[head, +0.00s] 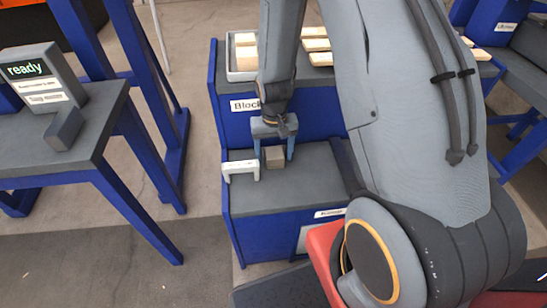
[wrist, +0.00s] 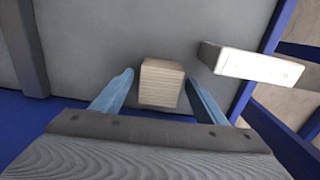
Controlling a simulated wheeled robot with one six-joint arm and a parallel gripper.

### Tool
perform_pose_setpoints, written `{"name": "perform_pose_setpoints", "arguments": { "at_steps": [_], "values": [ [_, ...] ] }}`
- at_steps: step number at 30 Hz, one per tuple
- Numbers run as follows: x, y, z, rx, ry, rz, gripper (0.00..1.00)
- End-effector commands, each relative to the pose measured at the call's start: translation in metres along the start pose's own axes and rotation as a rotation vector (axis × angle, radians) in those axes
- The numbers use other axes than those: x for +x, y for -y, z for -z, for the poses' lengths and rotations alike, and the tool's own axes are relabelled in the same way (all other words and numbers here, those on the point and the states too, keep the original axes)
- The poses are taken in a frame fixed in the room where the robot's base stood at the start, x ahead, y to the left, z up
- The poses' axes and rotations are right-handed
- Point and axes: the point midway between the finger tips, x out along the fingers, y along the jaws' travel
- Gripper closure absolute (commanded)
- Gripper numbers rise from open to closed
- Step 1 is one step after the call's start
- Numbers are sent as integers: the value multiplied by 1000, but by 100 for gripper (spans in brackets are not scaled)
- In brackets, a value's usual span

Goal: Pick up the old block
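A small weathered wooden block (head: 274,159) sits on the grey lower shelf (head: 300,190) of the blue stand. In the wrist view the block (wrist: 160,84) shows pale, grained sides. My gripper (head: 273,157) is open over the shelf, pointing down. In the wrist view its blue fingers (wrist: 159,92) stand on either side of the block, with a visible gap on both sides. The gripper holds nothing. I cannot tell how far the fingertips are above the shelf.
A white bracket (head: 240,168) stands close left of my gripper; it also shows in the wrist view (wrist: 255,65). A grey tray (head: 229,60) and loose wooden pieces (head: 316,44) are on the upper surface behind. A table with a "ready" screen (head: 33,71) is at left.

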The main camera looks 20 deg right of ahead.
Motion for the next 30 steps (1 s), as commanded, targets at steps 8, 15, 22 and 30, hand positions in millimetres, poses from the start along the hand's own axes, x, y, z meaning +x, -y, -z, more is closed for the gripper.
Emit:
{"name": "perform_pose_setpoints", "arguments": {
  "at_steps": [8, 15, 22, 30],
  "values": [
    [0, 0, 0, 0, 0, 0, 78],
    [-1, 0, 0, 0, 0, 0, 78],
    [-17, 0, 1, 0, -4, 1, 78],
    [-65, 0, 1, 0, -4, 1, 78]
  ]
}}
